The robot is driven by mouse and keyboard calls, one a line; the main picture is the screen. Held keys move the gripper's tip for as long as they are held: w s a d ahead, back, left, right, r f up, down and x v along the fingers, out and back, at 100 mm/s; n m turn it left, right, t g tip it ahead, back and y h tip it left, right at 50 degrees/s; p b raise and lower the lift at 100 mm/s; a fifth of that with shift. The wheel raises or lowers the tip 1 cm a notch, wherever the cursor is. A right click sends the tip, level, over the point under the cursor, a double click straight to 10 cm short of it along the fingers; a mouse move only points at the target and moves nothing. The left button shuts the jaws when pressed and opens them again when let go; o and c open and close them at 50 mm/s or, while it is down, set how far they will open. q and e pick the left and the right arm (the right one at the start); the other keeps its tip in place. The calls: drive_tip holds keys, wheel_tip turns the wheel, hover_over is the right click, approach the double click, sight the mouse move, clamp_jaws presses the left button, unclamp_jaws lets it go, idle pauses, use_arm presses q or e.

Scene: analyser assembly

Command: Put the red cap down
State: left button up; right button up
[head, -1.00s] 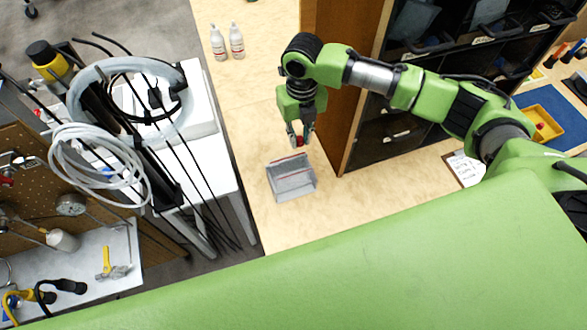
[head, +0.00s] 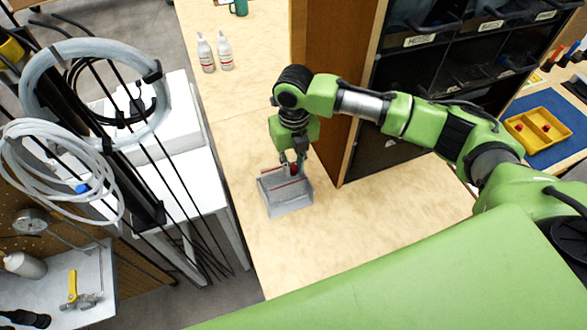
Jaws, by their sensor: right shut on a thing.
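My right gripper (head: 292,170) points down at the back edge of a grey open bin (head: 290,205) on the wooden bench. It is shut on the red cap (head: 294,169), which shows as a small red spot between its fingers. The fingertips overlap the bin's back part in the head view. I cannot tell whether the cap is above the bin or inside it, or whether it touches. A thin red line runs along the bin's rim. My left gripper is not in view.
A wooden cabinet side (head: 338,95) stands close to the right of the gripper. Two white bottles (head: 206,55) stand at the back left. A yellow tray (head: 538,131) holding red pieces lies on a blue mat at the right. The bench (head: 370,225) right of the bin is clear.

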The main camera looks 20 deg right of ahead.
sight(294, 168)
drive_tip(key=shift+f, duration=0.55)
drive_tip(key=o, duration=0.7)
drive_tip(key=shift+c, duration=0.2)
drive_tip(key=shift+r, duration=0.1)
drive_tip(key=shift+r, duration=0.6)
wheel_tip(294, 168, up, 12)
drive_tip(key=p, duration=1.2)
drive_tip(key=shift+p, duration=0.35)
